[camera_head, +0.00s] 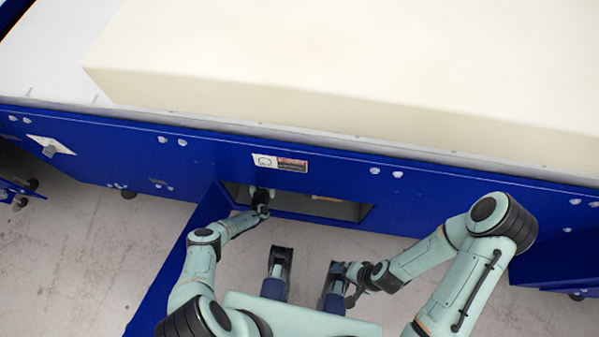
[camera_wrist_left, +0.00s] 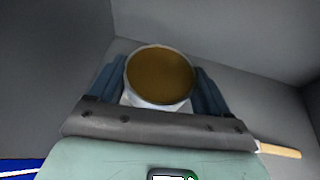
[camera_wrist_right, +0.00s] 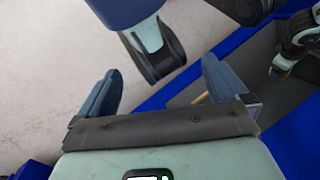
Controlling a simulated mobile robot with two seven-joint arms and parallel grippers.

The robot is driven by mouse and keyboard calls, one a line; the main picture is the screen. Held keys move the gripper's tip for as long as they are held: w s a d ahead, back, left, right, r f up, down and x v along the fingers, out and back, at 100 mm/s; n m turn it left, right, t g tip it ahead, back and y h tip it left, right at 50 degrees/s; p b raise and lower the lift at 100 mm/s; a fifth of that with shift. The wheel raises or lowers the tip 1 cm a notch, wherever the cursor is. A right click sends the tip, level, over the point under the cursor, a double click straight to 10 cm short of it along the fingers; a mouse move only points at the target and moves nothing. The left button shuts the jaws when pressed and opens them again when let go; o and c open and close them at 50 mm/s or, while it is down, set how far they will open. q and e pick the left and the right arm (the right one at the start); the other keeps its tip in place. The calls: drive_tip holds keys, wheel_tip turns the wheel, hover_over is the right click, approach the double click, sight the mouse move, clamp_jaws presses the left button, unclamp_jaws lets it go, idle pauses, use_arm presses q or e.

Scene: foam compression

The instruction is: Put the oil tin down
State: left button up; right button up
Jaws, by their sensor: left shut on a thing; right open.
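The oil tin (camera_wrist_left: 160,102) is a round pale metal can, open at the top and filled with brown oil. It shows in the left wrist view, upright or nearly so, between the two fingers of my left gripper (camera_wrist_left: 160,76), which is shut on it. In the head view my left gripper (camera_head: 262,197) reaches into the open compartment (camera_head: 345,211) in the blue machine's side; the tin cannot be made out there. Whether its base touches the compartment floor is hidden. My right gripper (camera_wrist_right: 160,78) is open and empty, outside the compartment.
A wooden handle (camera_wrist_left: 278,150) lies beside my left gripper in the compartment. Grey walls (camera_wrist_left: 230,40) stand close around the tin. An open blue door (camera_head: 170,275) stands left of my left arm. A large cream foam block (camera_head: 330,60) lies on the machine top.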

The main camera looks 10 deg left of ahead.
use_arm(q)
wheel_tip(320, 180, down, 6)
drive_tip(key=b, duration=0.5)
drive_tip(key=shift+f, duration=0.25)
wheel_tip(320, 180, down, 4)
drive_tip(key=b, duration=0.2)
drive_tip(key=shift+r+b, duration=0.2)
drive_tip(key=shift+b, duration=0.15)
drive_tip(key=shift+r, duration=0.15)
use_arm(e)
drive_tip(key=w+d+f+t+h, duration=0.1)
drive_tip(key=w+d+f+t, duration=0.2)
drive_tip(key=w+f, duration=0.6)
drive_tip(key=shift+w+d+m+h, duration=0.3)
drive_tip(key=shift+d+m+h, duration=0.1)
drive_tip(key=shift+d, duration=0.85)
use_arm(q)
drive_tip(key=o, duration=1.8)
drive_tip(key=shift+o, duration=0.2)
use_arm(e)
drive_tip(key=shift+s+f, duration=0.2)
